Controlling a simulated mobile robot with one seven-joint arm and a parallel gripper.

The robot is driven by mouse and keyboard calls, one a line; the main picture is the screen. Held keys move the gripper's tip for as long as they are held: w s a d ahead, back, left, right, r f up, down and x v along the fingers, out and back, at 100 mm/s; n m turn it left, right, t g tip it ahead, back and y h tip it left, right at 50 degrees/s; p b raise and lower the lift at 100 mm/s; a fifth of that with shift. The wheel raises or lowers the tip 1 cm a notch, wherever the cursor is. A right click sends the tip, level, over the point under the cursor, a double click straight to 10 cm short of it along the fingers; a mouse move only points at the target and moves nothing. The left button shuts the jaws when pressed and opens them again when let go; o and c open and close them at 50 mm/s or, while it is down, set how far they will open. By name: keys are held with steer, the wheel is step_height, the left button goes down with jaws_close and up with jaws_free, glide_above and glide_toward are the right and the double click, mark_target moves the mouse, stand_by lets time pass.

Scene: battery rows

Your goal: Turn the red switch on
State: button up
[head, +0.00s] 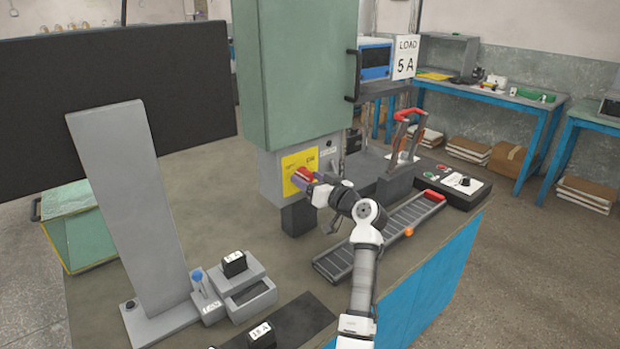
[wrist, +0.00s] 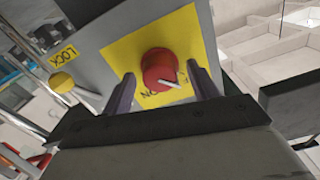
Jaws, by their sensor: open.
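The red switch (wrist: 158,69) is a round knob with a pale pointer line, on a yellow plate (wrist: 196,47) on the front of a grey box (head: 266,178). The pointer slants toward the lower right in the wrist view; the letters "NO" or "ON" show upside down at the plate's edge. My gripper (wrist: 163,90) is open, with one finger on each side of the knob. I cannot tell whether the fingers touch it. In the head view my gripper (head: 305,180) is at the plate and hides most of the knob.
A green cabinet (head: 296,70) with a black handle stands above the grey box. A yellow button (wrist: 62,82) marked LOCK is left of the plate in the wrist view. The bench front left of my arm is partly clear.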

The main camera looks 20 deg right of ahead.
steer(key=c, duration=1)
steer(key=shift+m, duration=0.4)
steer(key=m+p, duration=0.1)
steer(key=m, duration=0.2)
steer(key=shift+r+m, duration=0.1)
steer(key=shift+m, duration=0.3)
steer(key=m+p, duration=0.2)
steer(key=m, duration=0.2)
steer(key=shift+m, duration=0.3)
steer(key=m+p, duration=0.3)
steer(key=m, duration=0.1)
steer(key=shift+d+f+m+p, duration=0.1)
steer(key=shift+f+m+p, duration=0.1)
steer(key=shift+m+p, duration=1.75)
steer(key=shift+m+b, duration=0.45)
steer(key=shift+m, duration=0.1)
